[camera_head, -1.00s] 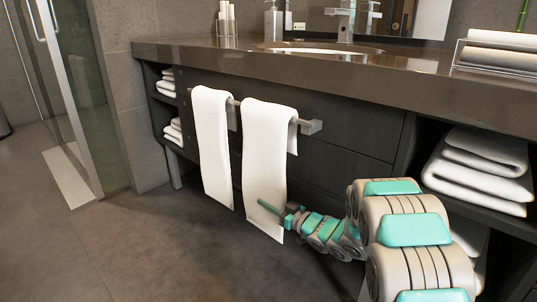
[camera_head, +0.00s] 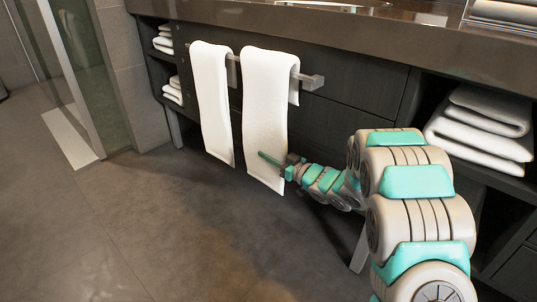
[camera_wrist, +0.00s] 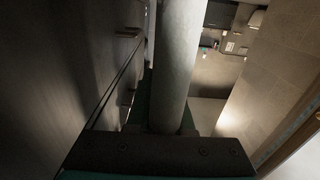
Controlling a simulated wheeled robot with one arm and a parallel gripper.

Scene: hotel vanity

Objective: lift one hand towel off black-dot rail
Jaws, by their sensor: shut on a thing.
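Two white hand towels hang over a grey rail (camera_head: 312,82) on the dark vanity front. The left towel (camera_head: 212,105) hangs straight and free. The right towel (camera_head: 265,95) hangs over the rail too, with its short back flap showing at its right. My gripper (camera_head: 272,161) is shut on the right towel near its lower end, reaching in from the right. In the wrist view a pale, rounded upright fold (camera_wrist: 176,65), apparently that towel, rises from the jaws. The fingertips are mostly hidden there. I cannot make out a black dot on the rail.
Folded white towels (camera_head: 480,128) lie in the open shelf at right, and smaller stacks (camera_head: 173,90) sit in the left shelf. The brown counter (camera_head: 340,32) overhangs the rail. A glass door (camera_head: 75,60) stands at far left. The floor (camera_head: 130,220) before the vanity is clear.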

